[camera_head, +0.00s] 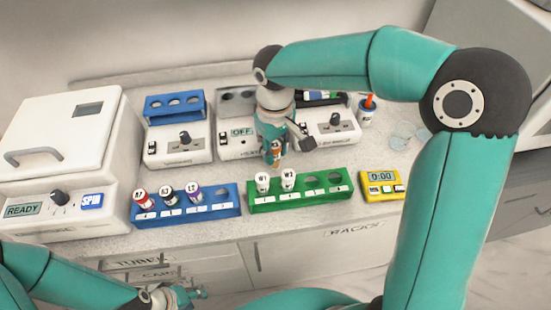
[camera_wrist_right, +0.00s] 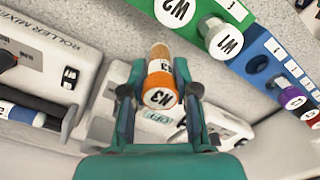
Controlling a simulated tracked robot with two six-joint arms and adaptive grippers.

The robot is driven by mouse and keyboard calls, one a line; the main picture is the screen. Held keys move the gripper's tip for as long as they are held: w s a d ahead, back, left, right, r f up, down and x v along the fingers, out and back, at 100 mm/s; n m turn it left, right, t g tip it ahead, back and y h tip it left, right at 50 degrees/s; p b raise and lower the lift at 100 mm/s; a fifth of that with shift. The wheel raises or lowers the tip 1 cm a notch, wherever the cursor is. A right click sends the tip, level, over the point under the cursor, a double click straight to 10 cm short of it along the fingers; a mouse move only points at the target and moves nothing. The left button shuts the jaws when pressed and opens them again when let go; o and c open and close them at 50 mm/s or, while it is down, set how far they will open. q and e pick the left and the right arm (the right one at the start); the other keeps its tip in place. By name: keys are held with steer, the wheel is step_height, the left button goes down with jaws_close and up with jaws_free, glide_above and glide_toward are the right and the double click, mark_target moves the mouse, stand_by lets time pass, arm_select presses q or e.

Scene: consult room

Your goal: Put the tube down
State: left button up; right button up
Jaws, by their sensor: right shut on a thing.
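The tube (camera_wrist_right: 161,82) has an orange band and a white cap face with a mark that looks like N3. My right gripper (camera_wrist_right: 158,95) is shut on it. In the head view the tube (camera_head: 275,156) hangs in my right gripper (camera_head: 273,148), behind the green rack (camera_head: 318,199) and in front of the middle device. The green rack holds two white-capped tubes, W1 (camera_head: 263,182) and W2 (camera_head: 288,178), in its left holes; its two right holes are empty. My left gripper (camera_head: 178,296) is low at the left; its jaws are unclear.
A blue rack (camera_head: 228,203) with red-, black- and purple-capped tubes has an empty right hole. A centrifuge (camera_head: 60,140) reading READY stands left, a yellow timer (camera_head: 382,186) right. Devices with racks line the back. A cup (camera_head: 366,115) stands at the back right.

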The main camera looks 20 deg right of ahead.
mark_target(275, 162)
steer(key=shift+f, duration=2.2)
steer(key=shift+f, duration=0.2)
steer(key=o, duration=0.7)
steer(key=shift+r, duration=0.1)
steer(key=shift+c, duration=0.2)
steer(key=shift+r, duration=0.1)
